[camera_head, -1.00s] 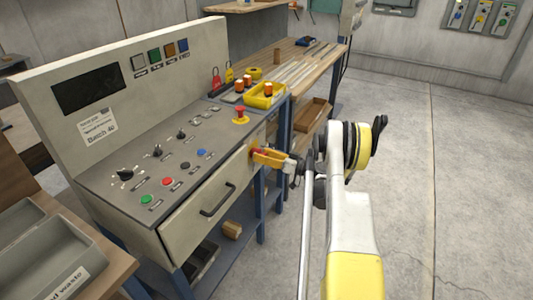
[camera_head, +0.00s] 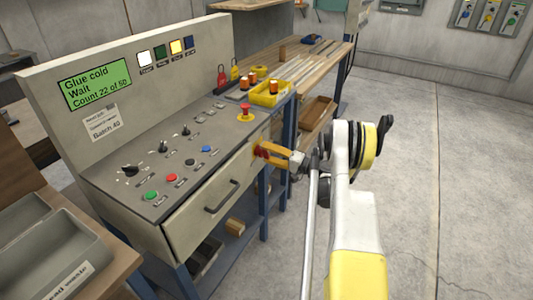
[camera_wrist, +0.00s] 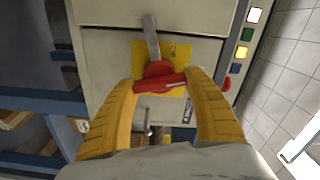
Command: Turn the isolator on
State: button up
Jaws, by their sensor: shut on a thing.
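The isolator is a red rotary handle (camera_wrist: 160,83) on a yellow plate (camera_wrist: 178,52) on the side of the control console. In the wrist view my gripper (camera_wrist: 160,86) has its two yellow fingers shut on the red handle, one at each end of it. In the head view my gripper (camera_head: 268,151) reaches the console's right side, with red showing between the fingers. The display (camera_head: 95,80) is lit green and reads "Glue cold Wait Count 22 of 50". White and yellow lamps (camera_head: 175,47) beside it are lit.
The console top (camera_head: 215,135) carries knobs, coloured buttons and a red emergency stop (camera_head: 245,111). A drawer with a handle (camera_head: 222,197) is below. A yellow bin (camera_head: 270,93) and workbench (camera_head: 315,60) stand behind. Open floor (camera_head: 410,150) lies to the right.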

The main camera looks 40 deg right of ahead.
jog(key=shift+f+m, duration=0.1)
jog(key=shift+m, duration=1.4)
jog(key=o, duration=1.4)
jog(key=v, duration=1.2)
